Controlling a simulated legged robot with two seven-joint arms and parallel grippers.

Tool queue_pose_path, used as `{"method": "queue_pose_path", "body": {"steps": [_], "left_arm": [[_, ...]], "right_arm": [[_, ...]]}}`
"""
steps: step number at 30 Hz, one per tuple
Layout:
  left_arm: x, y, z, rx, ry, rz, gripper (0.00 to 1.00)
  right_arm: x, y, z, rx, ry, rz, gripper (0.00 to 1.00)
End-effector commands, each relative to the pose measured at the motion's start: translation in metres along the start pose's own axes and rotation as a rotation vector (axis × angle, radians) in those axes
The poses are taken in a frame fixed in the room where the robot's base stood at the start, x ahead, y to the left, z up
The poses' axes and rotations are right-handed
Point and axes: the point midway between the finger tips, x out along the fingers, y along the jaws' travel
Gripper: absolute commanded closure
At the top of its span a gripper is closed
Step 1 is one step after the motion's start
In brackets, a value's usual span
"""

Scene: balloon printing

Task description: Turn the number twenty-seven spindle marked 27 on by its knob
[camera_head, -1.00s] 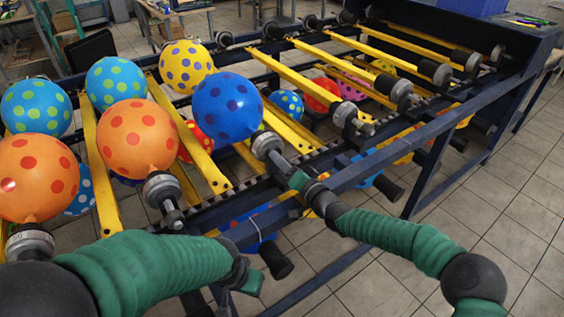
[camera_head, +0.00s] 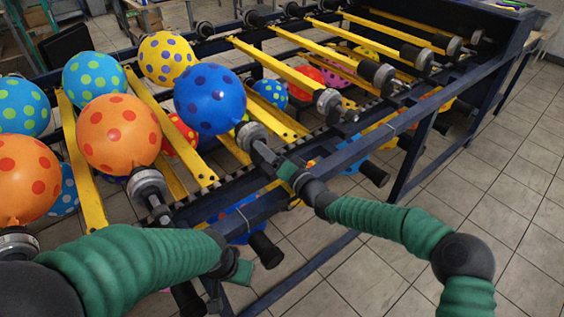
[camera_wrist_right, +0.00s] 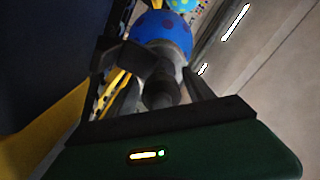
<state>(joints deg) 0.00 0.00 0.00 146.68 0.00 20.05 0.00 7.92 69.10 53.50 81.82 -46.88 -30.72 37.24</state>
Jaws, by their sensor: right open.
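A spindle (camera_head: 250,133) with a grey disc and a dark knob end carries the blue balloon with purple dots (camera_head: 210,98). I cannot read a number on it. My right gripper (camera_head: 272,158) is at its knob end. In the right wrist view, the open right gripper (camera_wrist_right: 160,84) has one finger on each side of the dark knob (camera_wrist_right: 159,94); whether they touch it is unclear. My left gripper (camera_head: 238,271) is low near the front of the rack, and its fingers are not clear.
Orange (camera_head: 119,132), yellow (camera_head: 167,58) and light blue (camera_head: 95,76) balloons sit on spindles to the left. An empty spindle (camera_head: 327,101) stands to the right, among yellow bars. The dark blue front rail (camera_head: 352,155) runs beneath my right arm. Tiled floor is open at right.

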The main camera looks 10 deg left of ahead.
Motion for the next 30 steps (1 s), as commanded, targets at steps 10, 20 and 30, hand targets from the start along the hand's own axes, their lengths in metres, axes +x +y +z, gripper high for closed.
{"method": "queue_pose_path", "body": {"steps": [10,20,30], "left_arm": [[-0.009,0.000,-0.002,0.000,0.000,0.000,0.58],[-0.014,0.000,-0.003,0.000,0.000,0.000,0.58],[-0.014,0.000,-0.003,0.000,0.000,0.000,0.58]], "right_arm": [[-0.092,0.002,-0.002,0.001,0.001,0.006,0.39],[-0.157,0.002,0.000,0.002,0.000,0.004,0.39],[-0.161,0.002,0.000,0.002,0.000,0.003,0.39]]}}
